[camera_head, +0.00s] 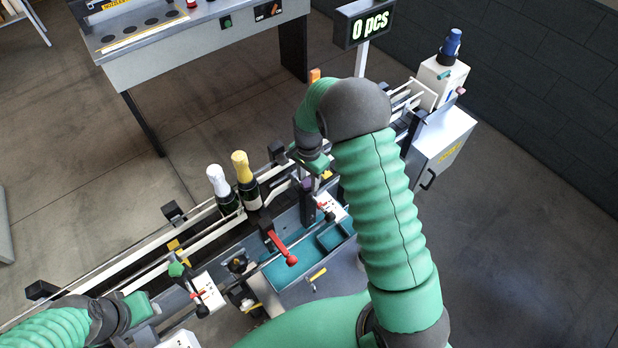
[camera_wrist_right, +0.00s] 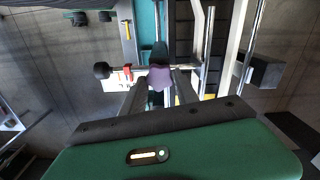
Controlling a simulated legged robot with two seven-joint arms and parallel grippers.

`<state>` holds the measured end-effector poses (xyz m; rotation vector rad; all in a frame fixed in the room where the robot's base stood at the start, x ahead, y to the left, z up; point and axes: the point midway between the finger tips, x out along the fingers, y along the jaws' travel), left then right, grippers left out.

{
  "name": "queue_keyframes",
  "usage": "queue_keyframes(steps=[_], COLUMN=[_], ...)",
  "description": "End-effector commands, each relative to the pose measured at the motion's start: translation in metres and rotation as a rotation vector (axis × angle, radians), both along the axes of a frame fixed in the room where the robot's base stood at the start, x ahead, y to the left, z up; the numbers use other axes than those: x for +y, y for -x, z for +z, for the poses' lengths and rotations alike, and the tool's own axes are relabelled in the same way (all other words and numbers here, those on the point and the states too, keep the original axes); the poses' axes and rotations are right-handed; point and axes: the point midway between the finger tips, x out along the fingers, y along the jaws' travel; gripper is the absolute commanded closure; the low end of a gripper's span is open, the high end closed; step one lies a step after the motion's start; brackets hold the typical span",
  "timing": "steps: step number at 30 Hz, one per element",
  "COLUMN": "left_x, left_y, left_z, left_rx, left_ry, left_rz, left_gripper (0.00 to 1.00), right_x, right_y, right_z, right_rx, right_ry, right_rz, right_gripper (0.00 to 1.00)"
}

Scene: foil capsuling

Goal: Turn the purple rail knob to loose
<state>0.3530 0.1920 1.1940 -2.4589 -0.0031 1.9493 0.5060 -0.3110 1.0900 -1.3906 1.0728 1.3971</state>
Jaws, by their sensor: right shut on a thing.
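The purple rail knob (camera_wrist_right: 160,77) sits between the two dark fingers of my right gripper (camera_wrist_right: 159,88) in the right wrist view. The fingers are closed against its sides. In the head view my right gripper (camera_head: 311,176) reaches down at the conveyor's near rail, and only a sliver of the purple knob (camera_head: 307,186) shows below it. The knob's turn setting cannot be read. My left gripper (camera_head: 150,306) is low at the left, by the conveyor's near side, away from the purple knob; its fingers are not clear.
Two bottles, one white-topped (camera_head: 219,188) and one gold-topped (camera_head: 243,180), stand on the conveyor left of my right gripper. A red lever (camera_head: 282,248) and a green knob (camera_head: 177,269) stick up along the near rail. A counter display (camera_head: 363,24) reads 0 pcs.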

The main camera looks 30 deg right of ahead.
Motion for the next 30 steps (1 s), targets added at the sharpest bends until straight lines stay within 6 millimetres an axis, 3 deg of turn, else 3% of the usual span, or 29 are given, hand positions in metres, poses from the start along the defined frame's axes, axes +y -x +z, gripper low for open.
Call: queue_keyframes(steps=[17,30], left_x=[0.0,0.0], left_y=[0.0,0.0], left_z=[-0.003,-0.012], left_rx=[0.0,0.0], left_ry=[0.0,0.0], left_rz=[0.001,0.001], left_gripper=[0.64,0.64], right_x=[0.0,0.001], right_y=[0.0,0.0], right_z=[0.0,0.0], right_rx=[-0.001,-0.003], right_ry=[0.001,0.0], right_rz=[0.08,0.438], right_gripper=[1.0,1.0])
